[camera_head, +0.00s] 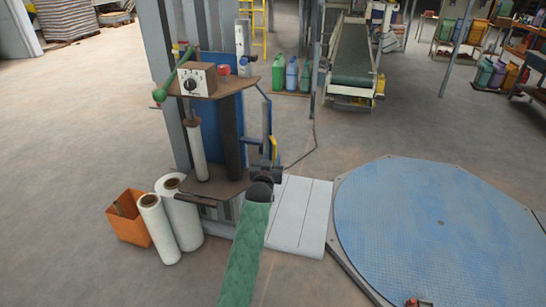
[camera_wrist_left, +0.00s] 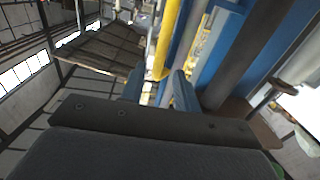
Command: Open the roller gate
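The wrapping machine's roller carriage stands left of centre in the head view, with a dark roller (camera_head: 230,135) and a white film roll (camera_head: 197,150) between its brown plates. I cannot make out which part is the roller gate. A yellow bar (camera_head: 274,151) shows at the carriage's right side; a yellow bar (camera_wrist_left: 171,38) also runs upright in the left wrist view. My left gripper (camera_head: 265,148) is beside the carriage, at the yellow bar. In the left wrist view its fingers (camera_wrist_left: 158,88) are apart, with the yellow bar's lower end just beyond the gap. Contact is unclear. My right gripper is not in view.
A control box (camera_head: 197,80) with a green lever sits on the upper plate. Spare film rolls (camera_head: 180,215) and an orange bin (camera_head: 128,218) stand at the lower left. A blue round turntable (camera_head: 430,225) and a pale ramp (camera_head: 300,215) lie to the right. A conveyor (camera_head: 352,55) stands behind.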

